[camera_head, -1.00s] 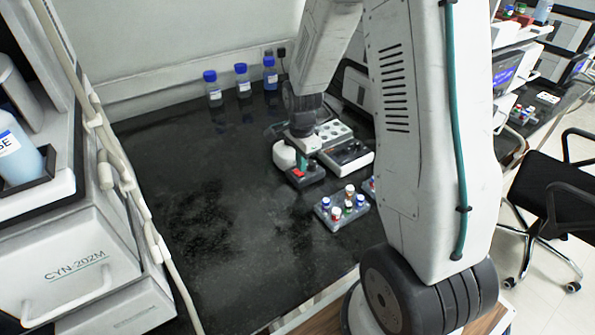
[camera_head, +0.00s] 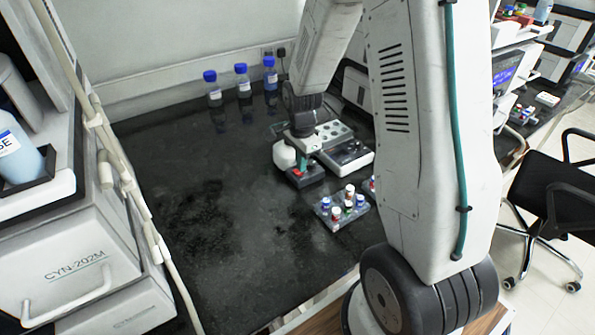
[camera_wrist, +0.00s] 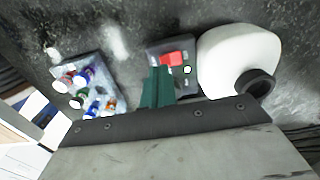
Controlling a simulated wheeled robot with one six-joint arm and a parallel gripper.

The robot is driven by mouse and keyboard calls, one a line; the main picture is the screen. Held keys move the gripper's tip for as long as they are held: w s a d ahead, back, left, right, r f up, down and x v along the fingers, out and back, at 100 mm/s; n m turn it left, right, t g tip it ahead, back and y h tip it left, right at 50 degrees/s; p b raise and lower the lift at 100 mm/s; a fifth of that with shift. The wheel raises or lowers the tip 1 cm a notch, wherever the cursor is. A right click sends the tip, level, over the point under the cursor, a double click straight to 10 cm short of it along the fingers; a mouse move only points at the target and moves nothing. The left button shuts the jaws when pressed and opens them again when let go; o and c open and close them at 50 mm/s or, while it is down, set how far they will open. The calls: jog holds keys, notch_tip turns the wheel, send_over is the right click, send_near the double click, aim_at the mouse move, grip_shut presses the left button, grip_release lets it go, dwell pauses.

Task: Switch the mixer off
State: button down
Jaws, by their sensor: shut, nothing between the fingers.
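The mixer has a dark control box (camera_head: 312,178) and a rounded white body (camera_head: 284,156) on the black bench. In the wrist view, its white body (camera_wrist: 228,52) has a dark ring-shaped part at the right. My gripper (camera_head: 304,163) has teal fingers and points down over the box. In the wrist view, the shut, empty fingertips (camera_wrist: 158,70) are at the near edge of the switch. I cannot tell whether they touch it.
A grey rack (camera_head: 327,217) with several capped vials stands right of and in front of the mixer. A grey device (camera_head: 347,158) stands close behind on the right. Blue-capped bottles (camera_head: 242,82) stand along the wall. The bench's left and middle are clear.

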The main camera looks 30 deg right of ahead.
jog(key=shift+f, duration=1.05)
dwell(0.4)
jog(key=shift+r, duration=2.55)
jog(key=shift+s+n, duration=0.2)
jog(key=shift+n, duration=0.3)
jog(key=s+a+r+n, duration=0.5)
jog(key=s+r+n, duration=0.3)
jog(key=s+r, duration=0.3)
jog(key=s+a+r+n+t, duration=0.1)
jog(key=s+a+r+n, duration=0.4)
jog(key=s+r+n, duration=0.4)
jog(key=shift+s+a+r, duration=0.3)
jog(key=shift+s+r, duration=0.55)
jog(key=shift+s, duration=1.75)
